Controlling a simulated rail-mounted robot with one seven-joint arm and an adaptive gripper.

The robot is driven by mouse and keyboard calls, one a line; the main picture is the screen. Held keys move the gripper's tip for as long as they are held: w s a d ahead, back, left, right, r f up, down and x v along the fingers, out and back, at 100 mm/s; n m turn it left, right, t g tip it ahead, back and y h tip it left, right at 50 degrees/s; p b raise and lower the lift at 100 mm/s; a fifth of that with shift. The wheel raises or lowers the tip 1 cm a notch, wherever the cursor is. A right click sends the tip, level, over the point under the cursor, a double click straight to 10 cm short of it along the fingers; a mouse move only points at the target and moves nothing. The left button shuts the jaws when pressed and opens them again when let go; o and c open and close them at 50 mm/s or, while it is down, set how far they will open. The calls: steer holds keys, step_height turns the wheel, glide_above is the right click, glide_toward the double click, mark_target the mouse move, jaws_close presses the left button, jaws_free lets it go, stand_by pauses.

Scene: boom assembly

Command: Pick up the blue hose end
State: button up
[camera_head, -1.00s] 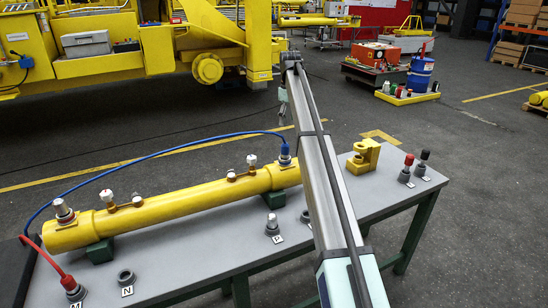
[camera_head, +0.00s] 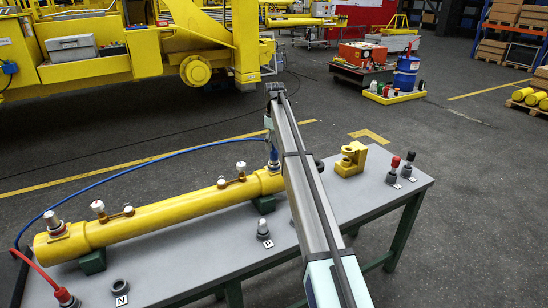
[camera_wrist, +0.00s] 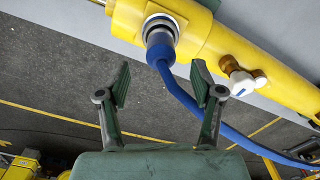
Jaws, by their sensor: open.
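The blue hose end (camera_wrist: 160,48) sits upright on the port at the right end of the yellow cylinder (camera_wrist: 215,50). In the head view the hose end (camera_head: 274,160) is partly covered by my arm. The blue hose (camera_head: 150,158) arcs from it behind the cylinder to the left. In the wrist view my gripper (camera_wrist: 161,82) is open, with one green finger on each side of the hose and the fingertips just short of the blue hose end. Nothing is gripped. In the head view my gripper (camera_head: 269,128) is seen small, just above the hose end.
A red hose (camera_head: 38,270) ends at the lower left. White-capped valves (camera_head: 240,168) stand on the cylinder.

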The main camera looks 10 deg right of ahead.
mark_target(274, 154)
steer(key=shift+s+f+p, duration=0.1)
steer(key=shift+f+p, duration=1.2)
steer(key=shift+f, duration=1.35)
jaws_close()
